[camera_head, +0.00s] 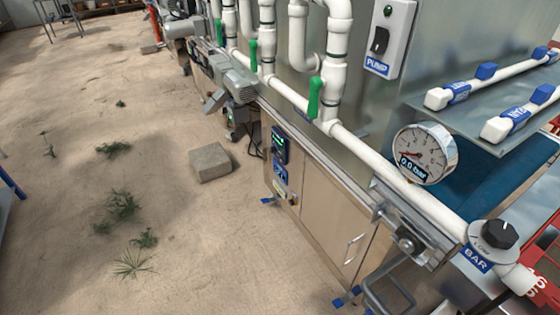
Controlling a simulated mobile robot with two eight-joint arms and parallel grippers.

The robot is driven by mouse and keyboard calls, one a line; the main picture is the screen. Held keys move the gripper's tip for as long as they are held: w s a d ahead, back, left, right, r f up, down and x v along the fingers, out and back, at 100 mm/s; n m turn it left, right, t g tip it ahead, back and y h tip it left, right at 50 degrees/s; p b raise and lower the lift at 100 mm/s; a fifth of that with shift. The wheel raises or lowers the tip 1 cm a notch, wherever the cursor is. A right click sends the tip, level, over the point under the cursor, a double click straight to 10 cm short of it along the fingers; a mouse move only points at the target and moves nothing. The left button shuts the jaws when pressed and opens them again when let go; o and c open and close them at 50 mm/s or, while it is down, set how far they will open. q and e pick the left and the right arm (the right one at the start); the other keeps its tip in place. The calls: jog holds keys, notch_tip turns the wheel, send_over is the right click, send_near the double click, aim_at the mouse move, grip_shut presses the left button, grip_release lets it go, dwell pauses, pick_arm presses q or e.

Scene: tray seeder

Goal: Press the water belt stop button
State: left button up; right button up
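A small control panel (280,158) with a dark display and blue labels is on the front of the metal cabinet (320,205), near the middle of the view. Small controls (284,194) sit at its lower end. They are too small to tell which one is the water belt stop button. Neither of my grippers is in view, and nothing touches the panel.
White pipes with green valve handles (315,97) run above the cabinet. A pressure gauge (425,153) reads 0.0 bar. A pump switch (388,38) and a black BAR knob (502,235) are at right. A concrete block (210,162) lies on the otherwise mostly open floor.

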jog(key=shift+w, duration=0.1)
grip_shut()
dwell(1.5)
